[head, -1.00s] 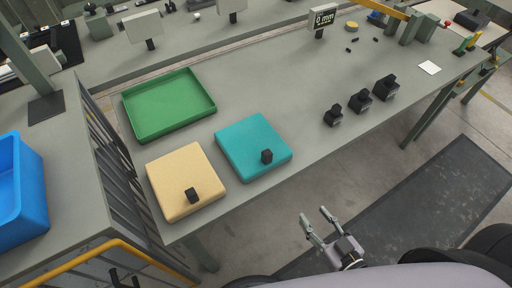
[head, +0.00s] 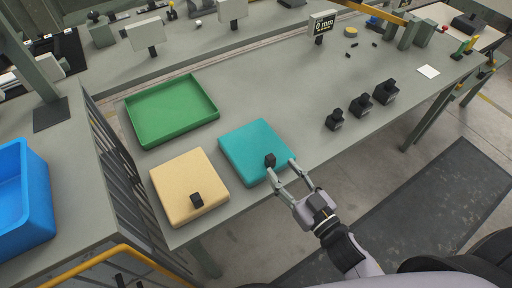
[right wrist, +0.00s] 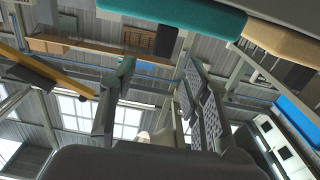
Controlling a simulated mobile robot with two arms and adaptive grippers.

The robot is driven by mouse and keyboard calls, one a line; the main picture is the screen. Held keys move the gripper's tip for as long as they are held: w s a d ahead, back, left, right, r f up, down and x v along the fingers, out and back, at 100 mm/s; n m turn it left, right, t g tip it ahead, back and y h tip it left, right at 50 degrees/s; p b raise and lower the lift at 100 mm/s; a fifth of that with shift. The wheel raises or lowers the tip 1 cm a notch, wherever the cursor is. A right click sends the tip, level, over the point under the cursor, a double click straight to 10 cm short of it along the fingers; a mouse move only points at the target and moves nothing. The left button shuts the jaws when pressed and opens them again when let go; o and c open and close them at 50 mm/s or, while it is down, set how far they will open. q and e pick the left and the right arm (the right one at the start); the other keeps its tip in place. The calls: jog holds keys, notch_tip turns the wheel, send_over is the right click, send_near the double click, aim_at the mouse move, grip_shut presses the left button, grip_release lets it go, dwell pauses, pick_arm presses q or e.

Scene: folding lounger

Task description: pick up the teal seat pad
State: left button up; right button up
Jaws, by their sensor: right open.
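The teal seat pad (head: 252,145) lies flat on the grey table near its front edge, with a small black block (head: 270,159) on its front part. My right gripper (head: 281,167) is open at the pad's front edge, its fingertips close to the block and pad; I cannot tell whether they touch. In the right wrist view, the open fingers (right wrist: 155,75) stand apart with nothing between them. The teal pad (right wrist: 180,14) and the dark block (right wrist: 166,40) show beyond them at the top. My left gripper is not in view.
A cream pad (head: 178,178) with a black block (head: 197,200) lies left of the teal pad. A green tray (head: 172,137) is behind. Several black blocks (head: 361,107) stand to the right, with bare table between. A blue bin (head: 22,200) is far left.

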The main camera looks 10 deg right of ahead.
aim_at(273, 161)
jog(key=x, duration=0.2)
jog(key=p+x, duration=0.1)
jog(key=x, duration=0.3)
jog(key=shift+f, duration=0.25)
jog(key=shift+s, duration=0.1)
jog(key=shift+c, duration=0.4)
grip_shut()
dwell(0.3)
